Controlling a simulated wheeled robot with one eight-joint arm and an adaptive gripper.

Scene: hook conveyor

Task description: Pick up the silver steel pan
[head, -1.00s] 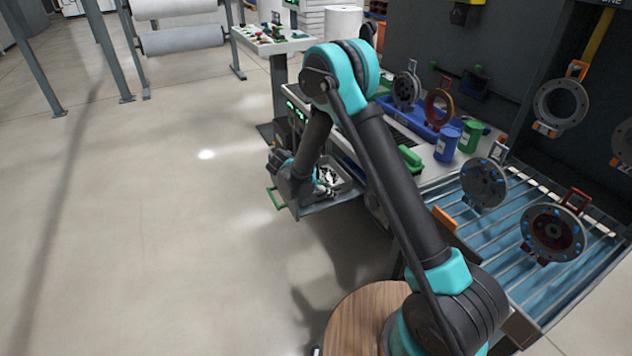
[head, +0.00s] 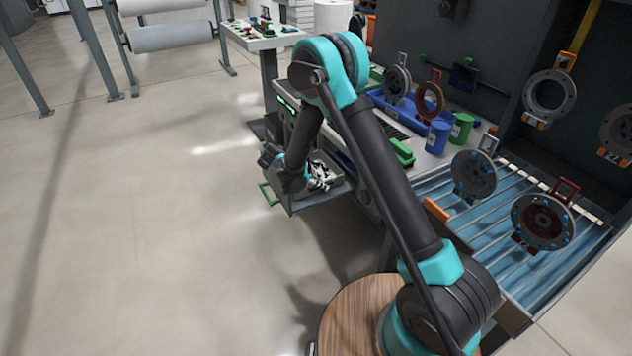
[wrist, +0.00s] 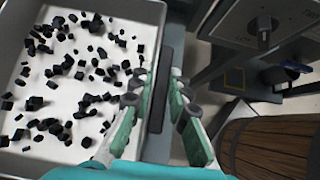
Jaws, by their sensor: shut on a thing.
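The silver steel pan (wrist: 90,25) fills the left of the wrist view, with many small black chunks scattered on its pale floor. My gripper (wrist: 160,92) has its two teal fingers on either side of a dark strip along the pan's right side and is shut on it. The exact contact is partly hidden by the fingers. In the head view the pan (head: 336,190) is low at the front of the workbench, with my gripper (head: 308,180) at it, mostly hidden by my arm. A green handle (head: 268,194) shows at its left.
A wooden barrel (wrist: 275,140) and grey machine parts (wrist: 255,30) lie right of my gripper in the wrist view. The workbench (head: 432,165) holds blue and green canisters. A slatted conveyor rack (head: 525,270) with round flanges stands at right. The floor at left is clear.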

